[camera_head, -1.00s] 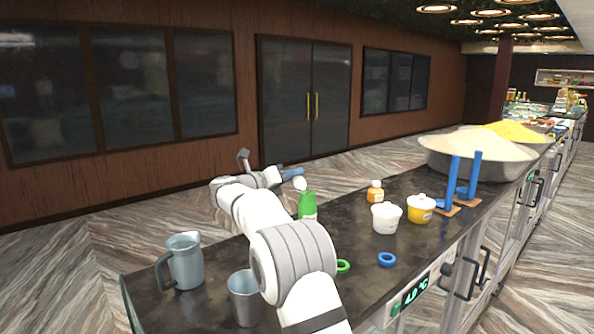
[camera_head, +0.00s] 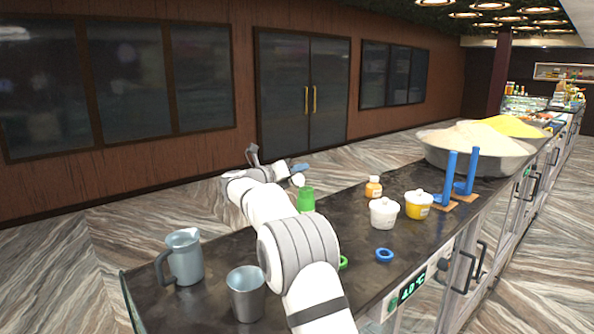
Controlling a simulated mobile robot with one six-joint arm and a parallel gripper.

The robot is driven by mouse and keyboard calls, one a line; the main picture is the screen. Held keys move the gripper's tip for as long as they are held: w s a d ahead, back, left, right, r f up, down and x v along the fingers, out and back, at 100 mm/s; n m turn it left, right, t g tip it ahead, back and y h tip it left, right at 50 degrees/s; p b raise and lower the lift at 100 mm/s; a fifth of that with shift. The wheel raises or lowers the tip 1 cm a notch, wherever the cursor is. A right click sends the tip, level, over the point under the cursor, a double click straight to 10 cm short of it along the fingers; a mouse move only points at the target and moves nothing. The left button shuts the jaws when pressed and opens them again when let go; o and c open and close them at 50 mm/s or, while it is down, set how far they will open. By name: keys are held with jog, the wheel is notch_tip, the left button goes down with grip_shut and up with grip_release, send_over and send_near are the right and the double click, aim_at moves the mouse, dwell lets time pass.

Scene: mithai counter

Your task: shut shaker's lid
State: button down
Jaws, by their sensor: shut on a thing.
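The shaker (camera_head: 306,201) has a green body and stands upright on the dark counter, just beyond my arm. Its white lid (camera_head: 298,180) shows at the top left of the body, tilted up and not flat on it. My gripper (camera_head: 300,168) is at the lid, just above and behind it. It is small in the picture and appears shut on the lid, though the contact itself is not clear. My arm hides part of the counter in front of the shaker.
A steel pitcher (camera_head: 184,258) and tumbler (camera_head: 246,294) stand at left. A green ring (camera_head: 343,262), blue ring (camera_head: 384,256), white tub (camera_head: 383,214), yellow tub (camera_head: 418,206), orange bottle (camera_head: 373,188) and blue posts (camera_head: 447,180) are to the right. A large bowl (camera_head: 476,161) lies beyond.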

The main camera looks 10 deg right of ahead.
dwell(0.3)
jog(key=m+b, duration=0.1)
jog(key=s+m+b, duration=0.1)
jog(key=m, duration=0.1)
jog(key=d+m+b, duration=0.1)
jog(key=shift+s+r+m, duration=0.25)
jog(key=shift+r+m, duration=0.05)
jog(key=m+b, duration=0.1)
jog(key=s+m+b, duration=0.1)
jog(key=m, duration=0.1)
jog(key=d+m+b, duration=0.1)
jog(key=shift+s+m+b, duration=0.3)
jog(key=shift+s+b, duration=0.05)
jog(key=shift+s, duration=0.05)
jog(key=m+b, duration=0.1)
jog(key=s+m+b, duration=0.1)
jog(key=m+b, duration=0.1)
jog(key=s+d+m+b, duration=0.1)
jog(key=m+b, duration=0.1)
jog(key=shift+f, duration=0.4)
jog(key=m+b, duration=0.3)
jog(key=b, duration=0.1)
jog(key=shift+s+d+f+m, duration=0.3)
jog(key=shift+s+f, duration=0.1)
jog(key=shift+s+d+f+m+b, duration=0.1)
jog(key=shift+s+f+m+b, duration=0.05)
jog(key=shift+m+b, duration=0.45)
jog(key=shift+s+f+m+b, duration=0.1)
jog(key=shift+m+b, duration=0.35)
jog(key=shift+m, duration=0.15)
